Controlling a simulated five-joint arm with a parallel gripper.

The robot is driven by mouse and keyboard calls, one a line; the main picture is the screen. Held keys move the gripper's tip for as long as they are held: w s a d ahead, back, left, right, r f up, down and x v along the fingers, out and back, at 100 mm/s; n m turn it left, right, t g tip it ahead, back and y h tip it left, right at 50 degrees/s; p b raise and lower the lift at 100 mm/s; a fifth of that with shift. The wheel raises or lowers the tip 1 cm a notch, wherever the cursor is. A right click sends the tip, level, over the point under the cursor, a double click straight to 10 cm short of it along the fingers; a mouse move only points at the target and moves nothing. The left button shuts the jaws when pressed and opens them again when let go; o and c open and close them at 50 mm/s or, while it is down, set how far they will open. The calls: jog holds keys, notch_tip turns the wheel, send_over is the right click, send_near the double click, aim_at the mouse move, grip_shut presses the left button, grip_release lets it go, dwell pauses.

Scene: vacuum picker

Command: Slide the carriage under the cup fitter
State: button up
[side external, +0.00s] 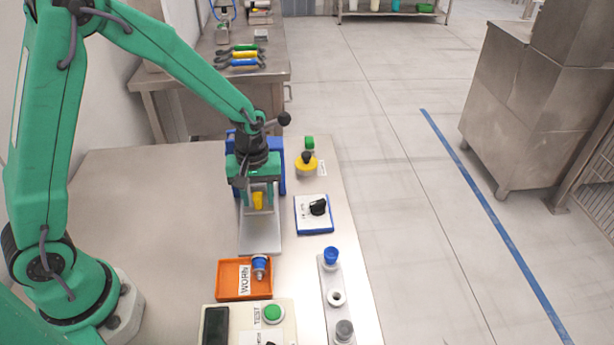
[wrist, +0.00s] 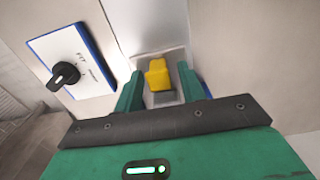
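The carriage's yellow tab (side external: 257,200) stands above a grey metal track (side external: 261,240). In the wrist view the yellow tab (wrist: 158,77) shows between my two green fingers. My gripper (side external: 258,207) is open around the tab, and the wrist view shows a gap on each side of it. The rest of the carriage is mostly hidden by my gripper. The blue frame of the cup fitter (side external: 278,168) stands just behind my gripper and is partly covered by it. I cannot tell how far the carriage is from the fitter.
A blue-edged white box with a black knob (side external: 318,208), marked FIT in the wrist view (wrist: 65,75), sits right of the track. In front are an orange WORN tray (side external: 230,281), a TEST box with a green button (side external: 273,314) and a cup rack (side external: 324,275). The table's left is clear.

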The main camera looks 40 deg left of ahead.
notch_tip(320, 180, up, 7)
jog(key=shift+f, duration=0.1)
jog(key=shift+r, duration=0.45)
jog(key=shift+r, duration=0.1)
jog(key=shift+s+a+r, duration=0.1)
jog(key=shift+r, duration=0.1)
jog(key=s+a+r+m+t, duration=0.2)
jog(key=s+r+m, duration=0.2)
jog(key=s+r, duration=0.3)
jog(key=s+a+r+m+t, duration=0.2)
jog(key=s+r+m, duration=0.3)
jog(key=s, duration=0.4)
jog(key=shift+s+r+t, duration=0.2)
jog(key=shift+r+t, duration=0.6)
jog(key=shift+r, duration=0.1)
